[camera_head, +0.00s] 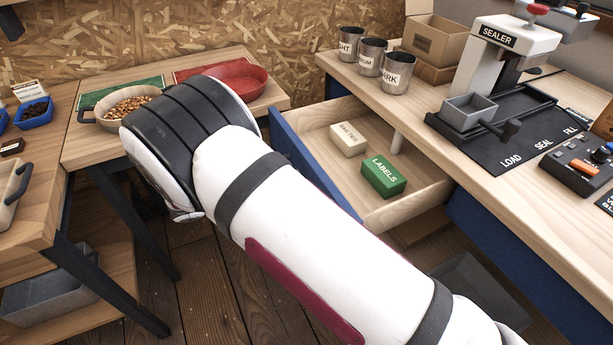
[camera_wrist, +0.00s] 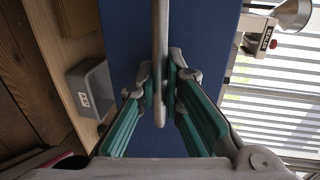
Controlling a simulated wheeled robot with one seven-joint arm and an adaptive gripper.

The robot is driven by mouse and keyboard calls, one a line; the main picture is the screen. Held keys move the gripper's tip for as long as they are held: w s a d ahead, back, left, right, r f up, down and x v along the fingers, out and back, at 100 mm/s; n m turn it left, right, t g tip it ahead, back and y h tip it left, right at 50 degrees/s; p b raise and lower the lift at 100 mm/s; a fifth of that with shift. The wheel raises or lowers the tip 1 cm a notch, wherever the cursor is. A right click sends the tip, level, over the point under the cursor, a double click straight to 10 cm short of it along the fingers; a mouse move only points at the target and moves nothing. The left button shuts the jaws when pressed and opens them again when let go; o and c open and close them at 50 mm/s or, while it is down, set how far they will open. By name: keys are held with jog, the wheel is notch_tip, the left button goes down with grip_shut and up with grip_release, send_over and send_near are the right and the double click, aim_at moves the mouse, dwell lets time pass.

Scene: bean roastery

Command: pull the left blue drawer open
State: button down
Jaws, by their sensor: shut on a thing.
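The blue drawer (camera_head: 292,152) stands pulled out from under the sealer bench in the head view, its inside showing. Its blue front (camera_wrist: 118,35) fills the middle of the wrist view. A pale bar handle (camera_wrist: 160,40) runs upright in that picture across the front. My gripper (camera_wrist: 158,84) is shut on this handle, a green-padded finger on each side of it. In the head view my arm hides my gripper, the handle and much of the drawer front.
A white box (camera_head: 348,139) and a green LABELS box (camera_head: 384,177) lie inside the drawer. Cups (camera_head: 370,57) and the sealer (camera_head: 493,50) stand on the bench. A side table with a bowl of beans (camera_head: 128,104) and a red tray (camera_head: 240,81) is beyond my arm.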

jog(key=shift+s+a+f, duration=0.1)
jog(key=shift+s+a, duration=0.4)
jog(key=shift+a, duration=0.3)
jog(key=c, duration=1.7)
grip_release()
jog(key=shift+a, duration=0.1)
jog(key=v, duration=1.1)
jog(key=shift+s+a, duration=0.25)
jog(key=shift+a, duration=0.1)
